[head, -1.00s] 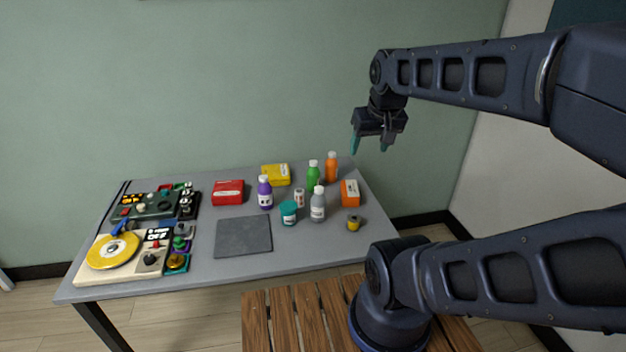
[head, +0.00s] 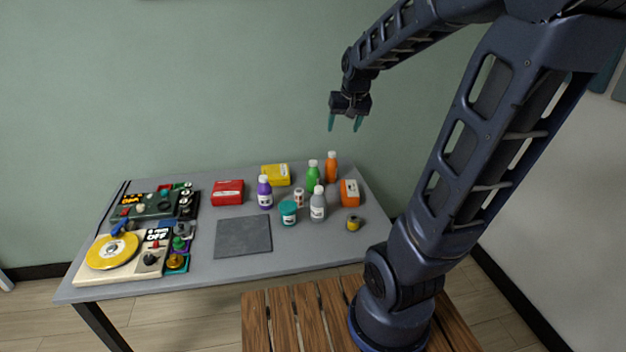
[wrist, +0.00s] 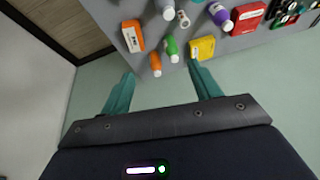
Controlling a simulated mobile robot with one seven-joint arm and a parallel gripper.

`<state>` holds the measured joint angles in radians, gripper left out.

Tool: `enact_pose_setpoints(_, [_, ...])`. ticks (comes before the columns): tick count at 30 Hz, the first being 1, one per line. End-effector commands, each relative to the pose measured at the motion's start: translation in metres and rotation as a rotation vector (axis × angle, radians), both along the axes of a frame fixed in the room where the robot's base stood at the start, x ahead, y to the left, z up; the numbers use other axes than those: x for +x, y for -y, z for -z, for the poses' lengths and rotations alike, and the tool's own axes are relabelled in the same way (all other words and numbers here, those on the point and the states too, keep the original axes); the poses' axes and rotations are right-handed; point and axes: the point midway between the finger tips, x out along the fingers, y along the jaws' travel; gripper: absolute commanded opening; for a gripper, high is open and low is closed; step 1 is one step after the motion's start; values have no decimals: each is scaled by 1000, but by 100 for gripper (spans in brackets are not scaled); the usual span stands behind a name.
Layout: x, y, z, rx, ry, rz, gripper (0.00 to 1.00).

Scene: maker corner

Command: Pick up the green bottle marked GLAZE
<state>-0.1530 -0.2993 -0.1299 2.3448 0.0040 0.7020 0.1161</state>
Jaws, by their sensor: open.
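The green bottle (head: 313,176) with a white cap stands upright near the back right of the grey table, just left of an orange bottle (head: 331,168). Its label is too small to read. The green bottle also shows in the wrist view (wrist: 171,47), beyond my fingers and between their directions. My gripper (head: 345,125) is open and empty, high above the table's back edge, above and a little right of the green bottle. Its teal fingers are spread apart in the wrist view (wrist: 163,82). A grey bottle (head: 318,205) stands in front of the green one.
Near the bottle are a small white jar (head: 299,196), a teal-lidded jar (head: 288,213), a purple bottle (head: 265,193), a yellow box (head: 275,174) and an orange box (head: 349,192). A red box (head: 228,192) and control panels lie left. The grey mat (head: 243,237) is bare.

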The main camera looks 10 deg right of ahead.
Motion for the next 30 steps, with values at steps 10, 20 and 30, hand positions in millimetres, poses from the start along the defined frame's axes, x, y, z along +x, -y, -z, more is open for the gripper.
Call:
enact_pose_setpoints(10, [92,-11,48,-3,-9,46,62])
enact_pose_setpoints(20, [171,-25,109,-29,-4,87,62])
enact_pose_setpoints(30, [234,-39,178,-76,13,111,62])
